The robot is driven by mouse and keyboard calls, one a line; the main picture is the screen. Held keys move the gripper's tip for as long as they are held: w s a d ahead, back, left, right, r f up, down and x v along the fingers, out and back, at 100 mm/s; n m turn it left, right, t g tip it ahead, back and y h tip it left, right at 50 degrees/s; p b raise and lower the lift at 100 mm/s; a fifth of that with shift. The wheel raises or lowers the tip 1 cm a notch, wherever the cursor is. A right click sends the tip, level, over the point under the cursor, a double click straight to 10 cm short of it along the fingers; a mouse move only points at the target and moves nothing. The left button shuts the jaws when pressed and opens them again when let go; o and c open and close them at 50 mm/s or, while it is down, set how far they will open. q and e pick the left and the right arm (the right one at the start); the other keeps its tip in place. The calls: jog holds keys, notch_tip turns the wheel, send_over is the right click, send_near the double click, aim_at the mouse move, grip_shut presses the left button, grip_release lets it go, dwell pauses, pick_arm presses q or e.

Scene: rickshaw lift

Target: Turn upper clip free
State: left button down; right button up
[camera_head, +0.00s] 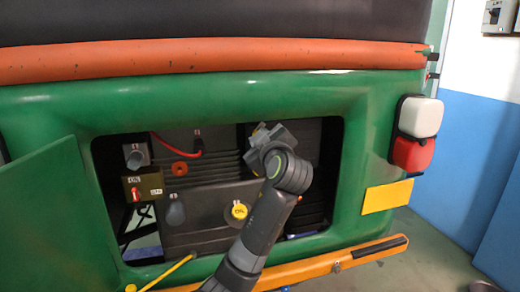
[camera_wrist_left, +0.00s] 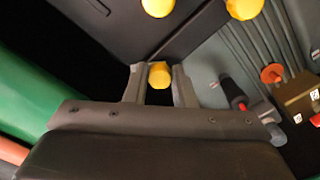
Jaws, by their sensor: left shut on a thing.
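My left gripper (camera_wrist_left: 158,82) is shut on a small yellow knob-like upper clip (camera_wrist_left: 159,74), which sits between its two grey fingers in the left wrist view. In the head view my left gripper (camera_head: 262,132) is at the upper right of the open rear compartment, and a bit of yellow shows at its tip. The fingers' contact is mostly hidden there by the wrist. Two more yellow round pieces (camera_wrist_left: 158,7) show at the top edge of the left wrist view. My right gripper is not in view.
The compartment has a green frame (camera_head: 220,92) and an open green door (camera_head: 50,220) at left. Inside are a yellow cap (camera_head: 239,211), a red hose (camera_head: 178,148), an orange ring (camera_head: 179,168) and a switch box (camera_head: 143,186). An orange bumper (camera_head: 330,262) runs below.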

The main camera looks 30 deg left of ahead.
pick_arm(q)
jog(key=shift+n+b, duration=2.95)
jog(key=shift+n, duration=0.85)
jog(key=c, duration=1.2)
grip_release()
jog(key=shift+d, duration=0.1)
